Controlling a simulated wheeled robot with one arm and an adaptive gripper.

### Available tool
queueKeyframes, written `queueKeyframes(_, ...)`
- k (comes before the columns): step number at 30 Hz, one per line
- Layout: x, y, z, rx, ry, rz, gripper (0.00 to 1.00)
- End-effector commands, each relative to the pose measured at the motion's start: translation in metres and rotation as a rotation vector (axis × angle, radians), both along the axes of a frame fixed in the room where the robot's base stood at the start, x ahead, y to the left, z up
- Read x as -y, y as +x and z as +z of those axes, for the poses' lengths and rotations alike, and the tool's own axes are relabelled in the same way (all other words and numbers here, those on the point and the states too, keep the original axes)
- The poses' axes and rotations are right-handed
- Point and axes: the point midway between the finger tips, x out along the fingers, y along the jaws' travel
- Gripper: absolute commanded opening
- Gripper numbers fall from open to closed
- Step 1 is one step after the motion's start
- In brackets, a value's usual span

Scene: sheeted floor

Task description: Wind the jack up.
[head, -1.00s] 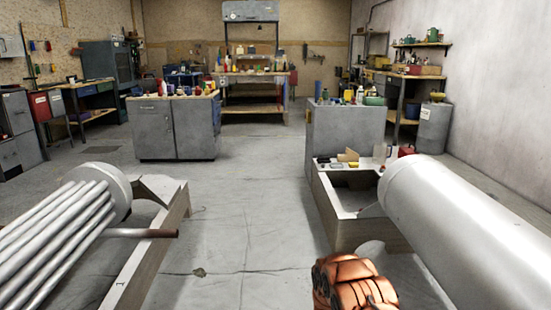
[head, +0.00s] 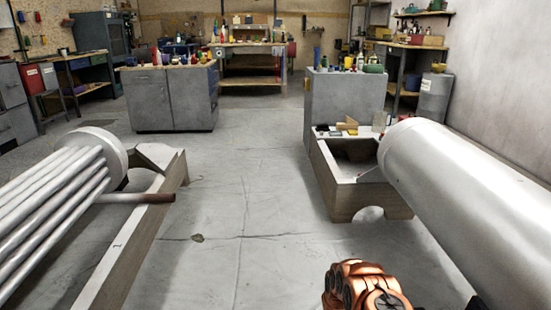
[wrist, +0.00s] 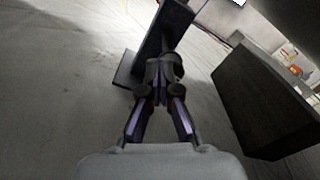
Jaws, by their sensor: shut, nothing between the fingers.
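My gripper (wrist: 164,72) shows in the wrist view, its fingers drawn together with nothing between them. Just beyond the fingertips stands a dark upright piece on a flat base plate (wrist: 128,70), which may be the jack. The fingertips overlap it in the picture; I cannot tell whether they touch it. Its handle or crank cannot be made out. No jack can be picked out in the head view, and the gripper is outside that view.
A big silver cylinder (head: 455,190) lies on a cradle (head: 345,208) at right. A tube bundle (head: 60,200) rests on another cradle (head: 140,235) at left, with a rusty rod (head: 135,198) sticking out. Open floor lies between. A dark block (wrist: 262,100) stands right in the wrist view.

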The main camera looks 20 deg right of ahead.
Motion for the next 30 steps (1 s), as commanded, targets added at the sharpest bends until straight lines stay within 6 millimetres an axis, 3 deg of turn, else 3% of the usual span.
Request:
queueKeyframes(12,0.033,-0.009,-0.002,0.001,-0.002,0.0,0.0)
queueKeyframes(30,0.035,-0.011,-0.001,-0.001,0.001,-0.001,0.0)
